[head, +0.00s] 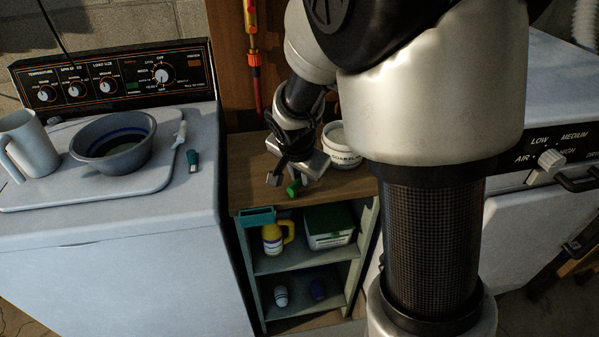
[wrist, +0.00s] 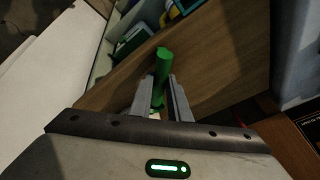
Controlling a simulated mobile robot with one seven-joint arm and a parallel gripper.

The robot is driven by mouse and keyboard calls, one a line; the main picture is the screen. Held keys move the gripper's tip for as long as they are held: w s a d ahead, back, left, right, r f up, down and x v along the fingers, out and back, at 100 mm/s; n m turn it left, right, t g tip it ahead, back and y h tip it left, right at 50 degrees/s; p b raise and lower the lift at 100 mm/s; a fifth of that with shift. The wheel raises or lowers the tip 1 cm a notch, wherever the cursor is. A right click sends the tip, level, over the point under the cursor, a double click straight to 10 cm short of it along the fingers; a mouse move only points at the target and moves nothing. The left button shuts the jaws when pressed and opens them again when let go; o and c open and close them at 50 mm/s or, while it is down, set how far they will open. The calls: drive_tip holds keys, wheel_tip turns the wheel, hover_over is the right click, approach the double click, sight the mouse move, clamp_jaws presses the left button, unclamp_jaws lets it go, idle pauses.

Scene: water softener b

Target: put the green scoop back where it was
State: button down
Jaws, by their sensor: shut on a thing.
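The green scoop (head: 293,188) shows in the head view as a small green piece at my fingertips, above the wooden top of the shelf unit. In the wrist view the scoop (wrist: 162,66) is a green bar standing out from between the two fingers. My gripper (head: 291,177) is shut on it, and the fingers (wrist: 161,95) also show in the wrist view. The rest of the scoop is hidden by the gripper. I cannot tell whether it touches the wooden top. A white tub (head: 341,157) with dark lettering stands on that top, right of my gripper.
The shelf unit (head: 246,250) holds a teal tray (head: 257,215), a yellow bottle (head: 272,240), a green-and-white box (head: 329,228) and small items below. The washer (head: 120,235) at left carries a jug (head: 30,147) and bowl (head: 112,150) on a board. A dryer stands at right.

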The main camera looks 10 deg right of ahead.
drive_tip(key=shift+f, duration=0.15)
drive_tip(key=c, duration=1.7)
unclamp_jaws()
drive_tip(key=shift+o, duration=0.2)
